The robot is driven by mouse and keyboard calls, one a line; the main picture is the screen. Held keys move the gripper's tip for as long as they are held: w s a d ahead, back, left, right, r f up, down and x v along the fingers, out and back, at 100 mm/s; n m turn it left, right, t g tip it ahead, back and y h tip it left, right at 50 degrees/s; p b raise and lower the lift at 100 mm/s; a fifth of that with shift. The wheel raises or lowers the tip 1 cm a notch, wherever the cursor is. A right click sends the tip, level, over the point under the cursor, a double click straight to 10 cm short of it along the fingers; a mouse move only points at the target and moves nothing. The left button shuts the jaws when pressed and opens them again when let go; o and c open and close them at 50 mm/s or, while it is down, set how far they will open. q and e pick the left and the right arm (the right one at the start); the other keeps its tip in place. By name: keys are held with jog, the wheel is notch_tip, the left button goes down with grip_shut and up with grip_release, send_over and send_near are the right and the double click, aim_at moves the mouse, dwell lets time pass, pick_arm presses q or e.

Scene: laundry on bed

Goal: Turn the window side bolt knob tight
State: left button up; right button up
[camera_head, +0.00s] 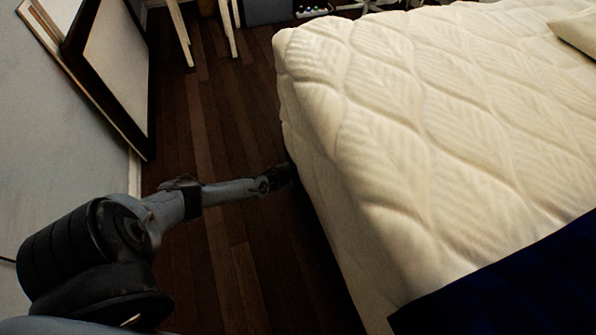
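No bolt knob can be made out in the head view. My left arm comes in from the left, low over the floor. Its dark end, with my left gripper (284,177), is beside the near left side of the bed (430,130). The fingers are too dark and small to tell whether they are open or shut, or whether they touch the bed. My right gripper is out of view.
A dark blue cloth (520,285) lies over the bed at the lower right. Dark-framed panels (118,65) lean against the left wall. Pale furniture legs (182,35) stand at the back. Wooden floor (215,130) lies clear between wall and bed.

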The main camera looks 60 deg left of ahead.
pick_arm(q)
jog(key=o, duration=1)
jog(key=p+v, duration=0.8)
jog(key=v, duration=0.2)
jog(key=shift+s+d+r, duration=0.15)
jog(key=shift+s+r, duration=0.05)
jog(key=shift+s, duration=0.05)
